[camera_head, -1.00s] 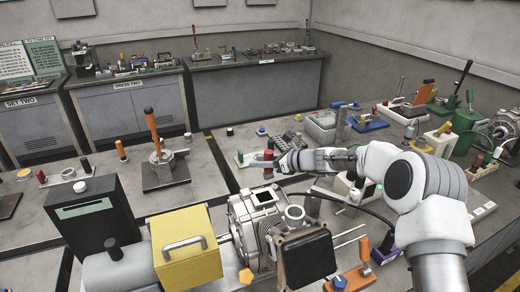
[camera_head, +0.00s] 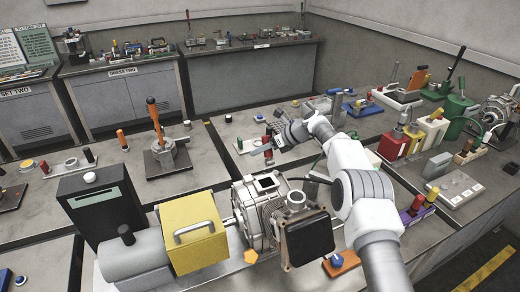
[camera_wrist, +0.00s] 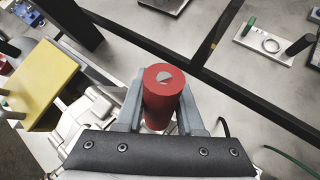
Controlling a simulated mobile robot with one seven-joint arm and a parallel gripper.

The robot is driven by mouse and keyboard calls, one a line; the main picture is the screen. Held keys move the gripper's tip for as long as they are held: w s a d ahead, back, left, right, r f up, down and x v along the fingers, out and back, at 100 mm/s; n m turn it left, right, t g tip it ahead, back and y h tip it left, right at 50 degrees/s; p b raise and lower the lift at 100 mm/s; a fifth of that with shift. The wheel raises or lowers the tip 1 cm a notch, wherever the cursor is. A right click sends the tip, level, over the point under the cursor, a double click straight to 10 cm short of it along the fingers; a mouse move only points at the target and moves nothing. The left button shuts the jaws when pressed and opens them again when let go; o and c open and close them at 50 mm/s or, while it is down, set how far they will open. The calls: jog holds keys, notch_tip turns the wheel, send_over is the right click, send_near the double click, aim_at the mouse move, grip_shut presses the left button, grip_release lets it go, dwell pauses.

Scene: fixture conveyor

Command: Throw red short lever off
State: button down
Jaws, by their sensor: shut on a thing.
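The red short lever (camera_wrist: 163,100) is a red cylinder with a small grey patch on its top, in the middle of the wrist view. The two grey fingers of my gripper (camera_wrist: 160,108) stand on either side of it and are shut on it. In the head view my gripper (camera_head: 275,140) is at the middle, beyond the grey machine, with a red part (camera_head: 268,152) showing at its fingers. The lower end and mount of the red lever are hidden in the wrist view.
The grey machine (camera_head: 250,205), a yellow box (camera_head: 190,238) and a dark box (camera_head: 90,208) stand in front. A plate with a green peg (camera_head: 240,144) lies just left of my gripper.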

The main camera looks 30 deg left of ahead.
jog(key=shift+f, duration=0.1)
dwell(0.5)
jog(key=c, duration=0.5)
grip_release()
jog(key=shift+w+a, duration=0.1)
jog(key=b+v, duration=0.3)
jog(key=v, duration=1.4)
jog(key=shift+w+r, duration=0.15)
jog(key=shift+r, duration=0.2)
